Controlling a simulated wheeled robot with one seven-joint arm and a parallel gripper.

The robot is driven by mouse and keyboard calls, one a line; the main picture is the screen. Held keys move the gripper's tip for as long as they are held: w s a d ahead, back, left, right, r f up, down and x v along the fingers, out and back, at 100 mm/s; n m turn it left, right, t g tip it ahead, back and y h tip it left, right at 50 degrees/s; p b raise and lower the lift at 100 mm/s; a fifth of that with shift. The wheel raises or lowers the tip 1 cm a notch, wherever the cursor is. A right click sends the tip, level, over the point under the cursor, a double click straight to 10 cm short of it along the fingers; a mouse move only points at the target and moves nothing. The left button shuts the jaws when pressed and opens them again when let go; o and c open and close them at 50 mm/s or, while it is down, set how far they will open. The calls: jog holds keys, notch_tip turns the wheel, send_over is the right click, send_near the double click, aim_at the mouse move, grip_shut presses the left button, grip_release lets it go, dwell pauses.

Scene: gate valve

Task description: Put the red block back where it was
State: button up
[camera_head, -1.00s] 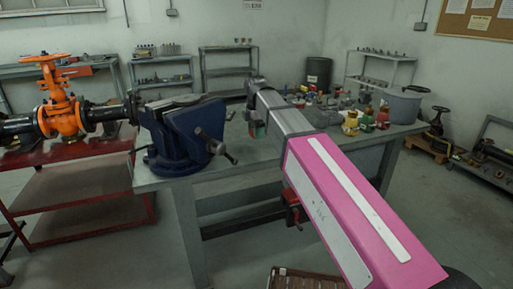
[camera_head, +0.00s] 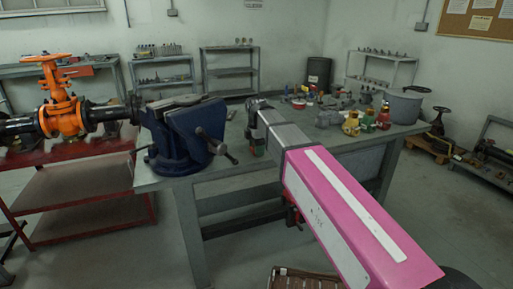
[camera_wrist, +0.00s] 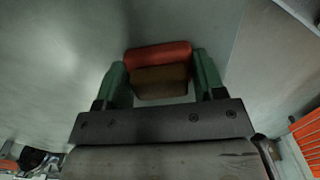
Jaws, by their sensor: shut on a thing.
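The red block (camera_wrist: 158,57) sits between the two green fingers of my gripper (camera_wrist: 160,82) in the wrist view. Its upper face is red and the face toward the camera looks brownish in shadow. My gripper is shut on it. In the head view my gripper (camera_head: 257,143) is low over the grey workbench, right of the blue vise; the block is hidden there by my arm. I cannot tell whether the block touches the bench top.
The blue vise (camera_head: 185,135) with its handle stands on the workbench (camera_head: 225,166) close to the left of my gripper. Several small parts, coloured bottles (camera_head: 367,118) and a grey pot (camera_head: 403,105) stand at the right. An orange gate valve (camera_head: 62,110) is at far left.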

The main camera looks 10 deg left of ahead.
jog(key=o, duration=0.9)
notch_tip(320, 180, up, 12)
jog(key=shift+r, duration=0.15)
jog(key=shift+s, duration=0.1)
